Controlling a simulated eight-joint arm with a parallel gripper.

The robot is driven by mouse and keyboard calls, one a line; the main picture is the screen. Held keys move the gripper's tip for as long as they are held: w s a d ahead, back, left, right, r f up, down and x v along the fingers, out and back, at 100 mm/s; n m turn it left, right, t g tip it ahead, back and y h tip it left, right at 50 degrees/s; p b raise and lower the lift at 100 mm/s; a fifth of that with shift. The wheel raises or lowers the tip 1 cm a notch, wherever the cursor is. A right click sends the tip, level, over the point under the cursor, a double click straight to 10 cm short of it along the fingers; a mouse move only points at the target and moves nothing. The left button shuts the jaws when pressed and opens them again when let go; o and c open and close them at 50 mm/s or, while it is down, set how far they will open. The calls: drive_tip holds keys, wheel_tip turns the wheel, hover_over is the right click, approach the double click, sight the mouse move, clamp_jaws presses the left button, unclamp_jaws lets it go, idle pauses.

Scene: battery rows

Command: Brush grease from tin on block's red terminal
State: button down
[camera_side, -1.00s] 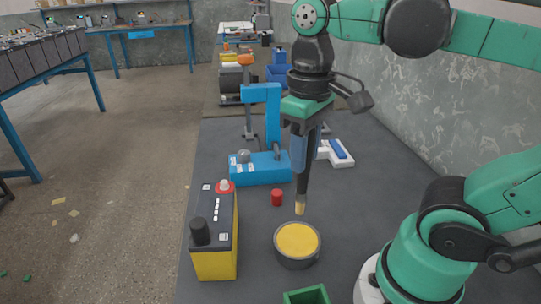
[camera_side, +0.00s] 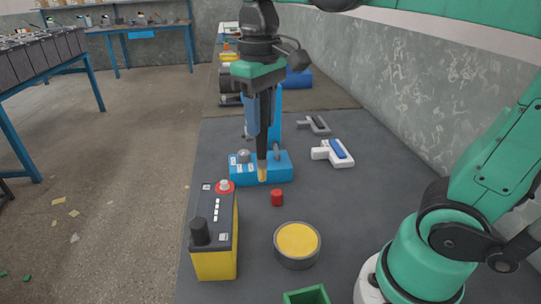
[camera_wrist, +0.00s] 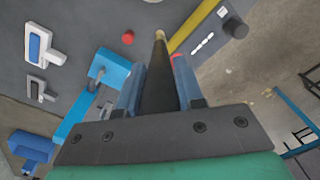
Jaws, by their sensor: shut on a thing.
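My gripper (camera_side: 263,125) is shut on the dark-handled brush (camera_side: 263,143), which points down with a pale tip. The brush tip (camera_wrist: 160,36) shows in the wrist view, beside the block. The yellow block (camera_side: 214,264) with a dark top stands at the front left of the mat. Its red terminal (camera_side: 225,187), with a pale top, is at the far end; the black terminal (camera_side: 200,231) is at the near end. In the side view the brush is up and right of the red terminal, apart from it. The tin (camera_side: 298,261) of yellow grease stands right of the block.
A blue device (camera_side: 240,171) with an upright post is behind the brush. A white-and-blue tool (camera_side: 334,153) lies to the right. A green open box (camera_side: 307,296) is at the front edge.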

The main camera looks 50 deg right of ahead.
drive_tip(key=w, duration=0.9)
wheel_tip(320, 180, up, 4)
drive_tip(key=s+a, duration=0.2)
drive_tip(key=shift+a+f, duration=0.2)
drive_tip(key=shift+f, duration=2.55)
drive_tip(key=shift+f, duration=0.5)
drive_tip(key=shift+s+a, duration=0.1)
drive_tip(key=shift+a, duration=0.05)
drive_tip(key=shift+w+d, duration=0.3)
drive_tip(key=shift+d, duration=0.05)
drive_tip(key=shift+s+a, duration=0.3)
drive_tip(key=shift+a, duration=0.05)
idle(0.4)
drive_tip(key=shift+w+d, duration=0.3)
drive_tip(key=shift+d, duration=0.05)
idle(0.6)
drive_tip(key=shift+s+a, duration=0.3)
drive_tip(key=shift+a, duration=0.05)
idle(0.9)
